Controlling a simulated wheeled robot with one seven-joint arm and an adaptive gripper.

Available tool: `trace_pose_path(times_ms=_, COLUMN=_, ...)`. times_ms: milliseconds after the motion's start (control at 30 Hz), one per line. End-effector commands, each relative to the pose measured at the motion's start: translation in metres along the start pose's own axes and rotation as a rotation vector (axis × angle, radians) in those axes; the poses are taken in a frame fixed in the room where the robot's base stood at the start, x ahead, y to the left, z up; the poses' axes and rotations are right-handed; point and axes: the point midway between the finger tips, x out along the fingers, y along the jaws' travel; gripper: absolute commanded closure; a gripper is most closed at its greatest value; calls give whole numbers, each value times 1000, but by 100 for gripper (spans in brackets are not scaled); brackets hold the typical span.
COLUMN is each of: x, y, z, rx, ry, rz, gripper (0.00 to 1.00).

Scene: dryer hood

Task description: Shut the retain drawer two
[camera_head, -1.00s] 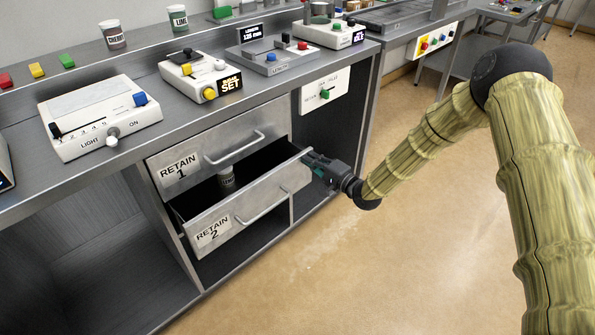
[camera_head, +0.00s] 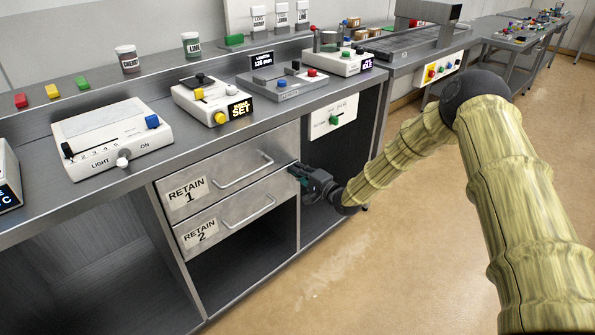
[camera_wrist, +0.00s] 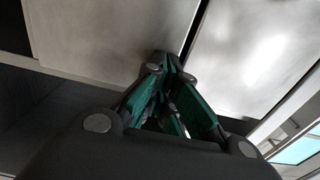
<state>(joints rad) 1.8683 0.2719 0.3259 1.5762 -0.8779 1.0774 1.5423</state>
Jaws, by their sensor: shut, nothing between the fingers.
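The retain drawer two (camera_head: 237,222) is the lower grey metal drawer with a bar handle (camera_head: 250,213) and a "RETAIN 2" label. In the head view its front is about level with the drawer above, and its inside is hidden. My gripper (camera_head: 296,172) is shut and empty at the right end of the drawer fronts, near the seam between the two drawers. In the wrist view my gripper (camera_wrist: 172,62) has its fingertips against or very near the metal fronts; I cannot tell whether they touch.
The retain drawer one (camera_head: 227,165) is flush above, with its own handle (camera_head: 245,170). A white panel with a green knob (camera_head: 333,120) is on the cabinet to the right. An open bay lies below the drawers. The floor (camera_head: 340,275) in front is clear.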

Motion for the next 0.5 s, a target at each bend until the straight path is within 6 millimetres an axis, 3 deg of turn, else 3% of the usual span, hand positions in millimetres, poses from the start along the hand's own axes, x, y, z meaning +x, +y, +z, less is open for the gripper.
trace_pose_path(times_ms=267, x=4, y=-6, z=1, rx=-2, ry=-2, rz=-9, gripper=100)
trace_pose_path(times_ms=500, x=-17, y=-5, z=1, rx=0, ry=-8, rz=-5, gripper=100)
